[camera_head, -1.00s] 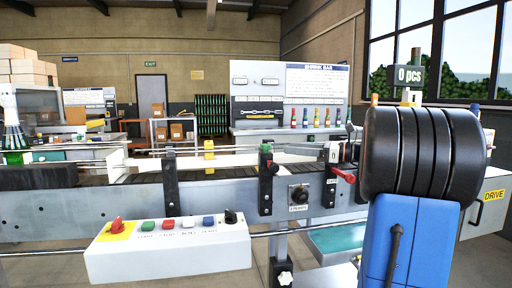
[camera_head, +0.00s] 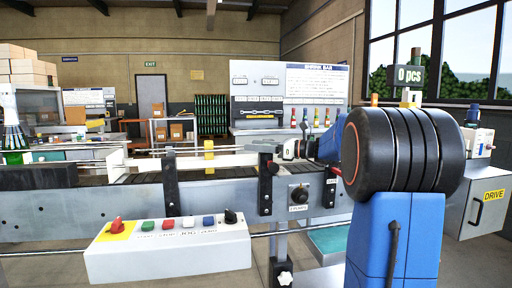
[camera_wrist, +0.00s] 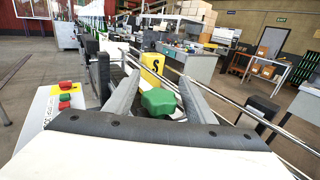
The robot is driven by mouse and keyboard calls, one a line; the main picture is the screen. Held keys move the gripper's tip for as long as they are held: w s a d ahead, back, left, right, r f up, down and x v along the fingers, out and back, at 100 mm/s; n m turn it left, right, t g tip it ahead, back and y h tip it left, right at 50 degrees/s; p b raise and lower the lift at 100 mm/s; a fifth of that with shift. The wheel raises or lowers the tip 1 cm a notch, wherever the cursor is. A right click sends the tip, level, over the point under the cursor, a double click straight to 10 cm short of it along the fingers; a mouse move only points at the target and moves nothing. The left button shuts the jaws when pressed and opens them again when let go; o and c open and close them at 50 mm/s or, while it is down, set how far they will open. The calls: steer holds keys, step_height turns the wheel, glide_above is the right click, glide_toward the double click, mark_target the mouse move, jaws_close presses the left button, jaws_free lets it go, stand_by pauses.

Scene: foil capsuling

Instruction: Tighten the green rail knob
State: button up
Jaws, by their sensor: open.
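The green rail knob (camera_wrist: 158,102) shows large in the wrist view, between the two grey fingers of my gripper (camera_wrist: 157,82). The fingers are open, one on each side of it, and a gap shows on the left; I cannot tell whether the right finger touches it. In the head view my gripper (camera_head: 270,148) is at the top of the black rail post (camera_head: 266,185), and the knob is hidden there behind the fingers.
A yellow block (camera_wrist: 152,68) marked S stands just beyond the knob. Metal guide rails (camera_wrist: 235,103) run alongside. The white control box (camera_head: 168,250) with a red switch and coloured buttons is at the conveyor's front. A second black post (camera_head: 171,180) stands to the left.

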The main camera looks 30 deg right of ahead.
steer(key=shift+w+a, duration=0.15)
steer(key=c, duration=1)
steer(key=shift+c, duration=0.2)
steer(key=shift+m+t+h, duration=0.3)
steer(key=shift+h, duration=0.1)
steer(key=shift+w+d+m+t+h, duration=0.15)
steer(key=shift+d+m+t+h, duration=0.15)
steer(key=shift+m+t+h, duration=0.6)
steer(key=shift+w+d+m+t+h, duration=0.1)
steer(key=shift+d+m+t+h, duration=0.25)
steer(key=shift+m+h, duration=1)
steer(key=shift+w+d+m+t+h, duration=0.15)
steer(key=shift+d+m+t+h, duration=0.3)
steer(key=shift+h, duration=1.2)
steer(key=shift+a, duration=0.1)
